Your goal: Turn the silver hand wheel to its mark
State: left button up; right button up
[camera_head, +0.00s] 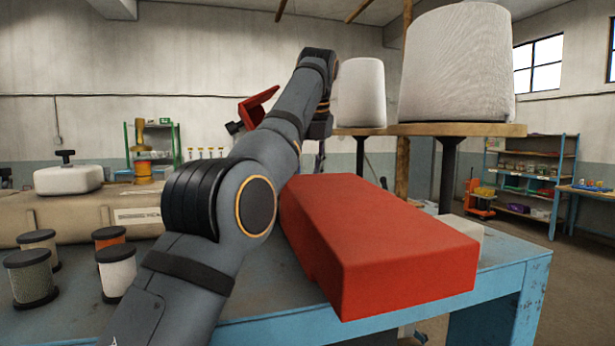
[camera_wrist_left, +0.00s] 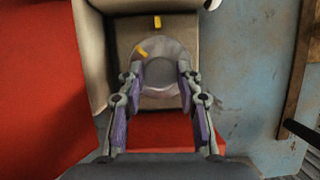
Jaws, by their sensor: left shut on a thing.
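The silver hand wheel (camera_wrist_left: 168,52) is in the middle of the left wrist view, set against a beige housing (camera_wrist_left: 125,35). A yellow stripe (camera_wrist_left: 141,53) lies on its rim, up and left of its centre. A second yellow mark (camera_wrist_left: 157,22) is on the housing above the wheel. The two are not in line; the wheel's stripe sits to the left. My left gripper (camera_wrist_left: 160,78) is shut on the wheel, a finger on each side. In the head view the wheel and left fingertips are hidden behind the red machine body (camera_head: 385,250). My right gripper is not in view.
A blue table (camera_head: 515,275) carries the red body. Large white cones (camera_head: 458,65) stand on a raised wooden shelf (camera_head: 440,129). Shelving (camera_head: 530,170) stands far right.

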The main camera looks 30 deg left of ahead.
pick_arm(q)
jog(key=shift+f+m, duration=0.1)
jog(key=shift+m, duration=0.4)
jog(key=o, duration=1.2)
jog(key=shift+c, duration=0.2)
